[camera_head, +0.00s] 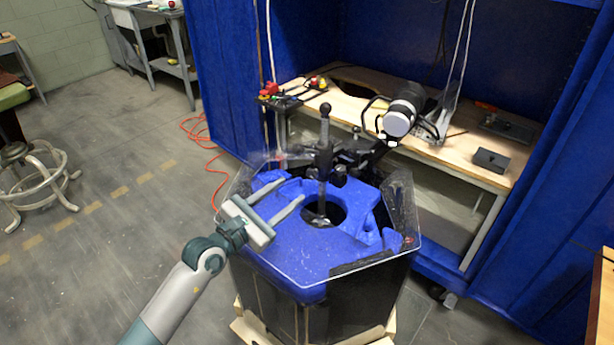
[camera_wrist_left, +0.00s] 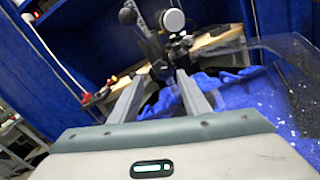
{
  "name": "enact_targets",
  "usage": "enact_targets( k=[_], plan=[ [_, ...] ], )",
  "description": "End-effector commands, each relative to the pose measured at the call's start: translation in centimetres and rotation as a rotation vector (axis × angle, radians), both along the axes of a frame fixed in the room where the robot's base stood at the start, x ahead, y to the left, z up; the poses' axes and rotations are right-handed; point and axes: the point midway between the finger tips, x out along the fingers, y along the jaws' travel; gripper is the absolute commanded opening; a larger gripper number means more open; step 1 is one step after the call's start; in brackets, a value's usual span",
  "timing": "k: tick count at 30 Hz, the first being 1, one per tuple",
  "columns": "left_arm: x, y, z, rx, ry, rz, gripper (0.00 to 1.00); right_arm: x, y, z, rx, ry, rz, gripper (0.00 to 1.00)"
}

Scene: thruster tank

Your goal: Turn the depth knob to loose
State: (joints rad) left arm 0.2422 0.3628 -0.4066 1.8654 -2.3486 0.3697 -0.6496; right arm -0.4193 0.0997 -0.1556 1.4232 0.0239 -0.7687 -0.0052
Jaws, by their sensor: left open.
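My left gripper (camera_head: 287,197) is open and empty over the near left part of the blue tank top, its fingers pointing toward the central post. In the left wrist view its two fingers (camera_wrist_left: 164,92) stand apart with nothing between them. The thruster tank (camera_head: 311,255) has a blue top and clear panels around its rim. A dark vertical post (camera_head: 325,150) with a ball top rises from the round opening, with black knobs and clamps around it. I cannot tell which one is the depth knob. The post also shows in the left wrist view (camera_wrist_left: 150,42), beyond the fingers. My right gripper is not in view.
A wooden workbench (camera_head: 465,155) stands behind the tank, with a dark box (camera_head: 491,160) on it. A round white-faced device (camera_head: 398,122) is behind the post. Clear panels (camera_head: 402,205) edge the tank. Blue curtains (camera_head: 226,75) flank the bench.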

Motion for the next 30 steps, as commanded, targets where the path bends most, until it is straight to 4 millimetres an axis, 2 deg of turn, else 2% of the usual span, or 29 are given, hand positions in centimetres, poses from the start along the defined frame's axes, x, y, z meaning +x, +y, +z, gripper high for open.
enact_targets(
  k=[6,13,18,28,29,30],
  plan=[
    [3.3,-2.4,0.1,-0.001,-0.001,0.0,0.43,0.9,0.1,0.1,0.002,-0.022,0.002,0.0],
    [5.9,-4.2,0.1,-0.001,-0.001,0.001,0.43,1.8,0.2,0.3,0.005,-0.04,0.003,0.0],
    [6.7,-4.9,0.0,0.001,0.001,0.0,0.43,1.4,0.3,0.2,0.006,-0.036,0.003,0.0],
    [6.9,-5.0,0.0,0.0,0.0,0.0,0.43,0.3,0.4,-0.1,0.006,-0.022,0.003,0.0],
    [6.9,-5.0,0.0,0.0,0.0,0.0,0.4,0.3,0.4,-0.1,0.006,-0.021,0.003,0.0],
    [6.9,-5.0,0.0,0.0,0.0,0.0,0.31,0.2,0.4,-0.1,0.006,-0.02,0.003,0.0]
  ],
)
